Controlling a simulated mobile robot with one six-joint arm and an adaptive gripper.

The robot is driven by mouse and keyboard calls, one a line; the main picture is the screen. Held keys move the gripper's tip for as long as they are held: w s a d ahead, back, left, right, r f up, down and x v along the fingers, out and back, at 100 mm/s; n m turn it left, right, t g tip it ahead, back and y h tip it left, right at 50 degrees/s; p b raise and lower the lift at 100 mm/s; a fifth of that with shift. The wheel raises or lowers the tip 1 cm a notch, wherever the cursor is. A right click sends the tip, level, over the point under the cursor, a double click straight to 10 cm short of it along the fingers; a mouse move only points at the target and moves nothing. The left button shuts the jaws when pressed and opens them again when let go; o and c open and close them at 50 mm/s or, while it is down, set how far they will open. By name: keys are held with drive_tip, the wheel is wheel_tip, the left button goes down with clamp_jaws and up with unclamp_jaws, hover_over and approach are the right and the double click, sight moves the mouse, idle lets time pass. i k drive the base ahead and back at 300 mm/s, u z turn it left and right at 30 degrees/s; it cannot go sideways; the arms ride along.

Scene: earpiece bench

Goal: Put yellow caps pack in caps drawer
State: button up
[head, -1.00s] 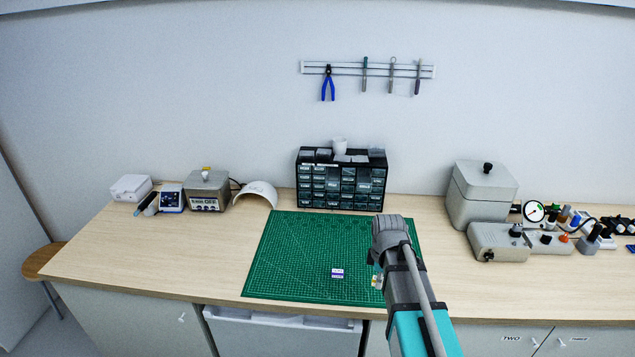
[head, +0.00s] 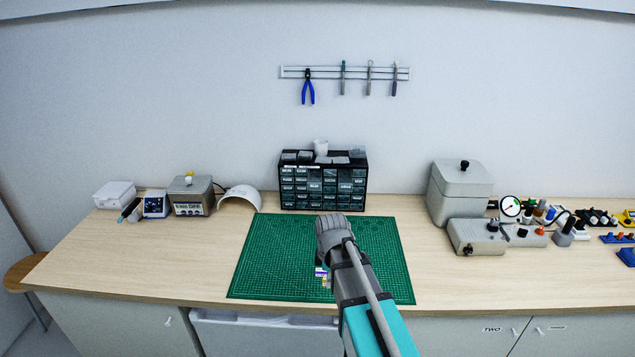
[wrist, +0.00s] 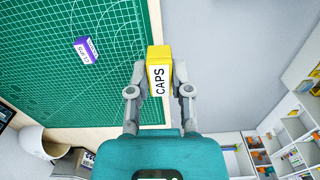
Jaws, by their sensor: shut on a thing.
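My gripper (wrist: 158,88) is shut on the yellow caps pack (wrist: 158,62), a small box marked CAPS, with one finger on each side of it. The drawer cabinet (head: 287,189) stands at the back of the bench with rows of small dark drawers. They look closed, and I cannot read which one is for caps.
A purple-and-white pack (wrist: 86,50) lies on the green cutting mat (head: 255,270); it also shows in the head view (head: 320,271). A white arch (head: 240,197) and a labelled grey box (head: 190,195) stand left of the cabinet. Grey containers (head: 460,195) stand right. The mat's back half is largely clear.

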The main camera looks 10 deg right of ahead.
sight(315, 181)
drive_tip(key=u, duration=0.1)
drive_tip(key=i, duration=1)
drive_tip(key=z, duration=0.05)
